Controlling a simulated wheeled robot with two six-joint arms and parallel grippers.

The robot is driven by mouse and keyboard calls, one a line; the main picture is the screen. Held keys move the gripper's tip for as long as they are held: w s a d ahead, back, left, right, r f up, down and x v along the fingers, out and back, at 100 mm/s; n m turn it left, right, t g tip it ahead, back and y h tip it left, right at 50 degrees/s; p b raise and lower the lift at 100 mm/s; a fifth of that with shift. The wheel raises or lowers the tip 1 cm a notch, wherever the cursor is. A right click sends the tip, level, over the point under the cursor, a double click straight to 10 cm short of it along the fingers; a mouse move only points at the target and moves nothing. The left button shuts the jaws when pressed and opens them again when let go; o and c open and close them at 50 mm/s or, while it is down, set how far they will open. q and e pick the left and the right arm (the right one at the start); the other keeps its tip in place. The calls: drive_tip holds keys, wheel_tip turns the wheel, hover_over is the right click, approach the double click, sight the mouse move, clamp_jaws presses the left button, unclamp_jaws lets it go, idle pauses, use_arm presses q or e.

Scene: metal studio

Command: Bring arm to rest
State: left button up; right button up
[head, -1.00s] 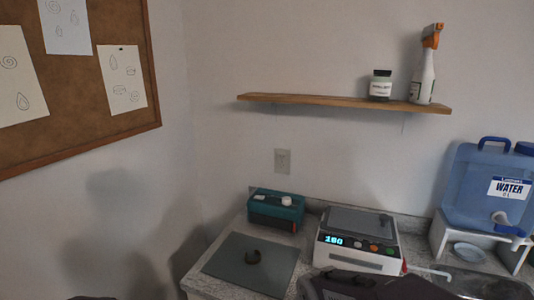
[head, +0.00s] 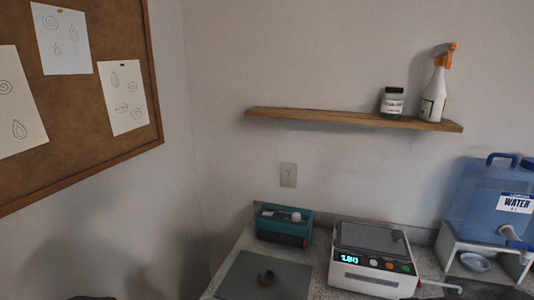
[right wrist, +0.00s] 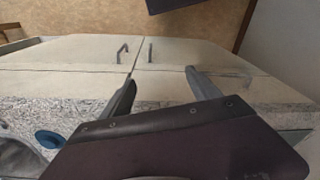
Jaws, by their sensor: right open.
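My right gripper (right wrist: 161,82) shows in the right wrist view with its two dark fingers spread wide apart. Nothing is between them. Behind the fingers are pale cabinet doors (right wrist: 75,58) with two dark handles, and a speckled counter surface lies below. In the head view no gripper shows now; only a small dark shape lies at the bottom left edge, too cut off to tell. My left gripper is not in view.
A shelf (head: 320,116) holds a jar (head: 392,103) and spray bottle (head: 433,97).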

wheel_tip(320, 180, up, 19)
drive_tip(key=p, duration=1.6)
drive_tip(key=shift+f, duration=0.2)
drive_tip(key=shift+f, duration=0.1)
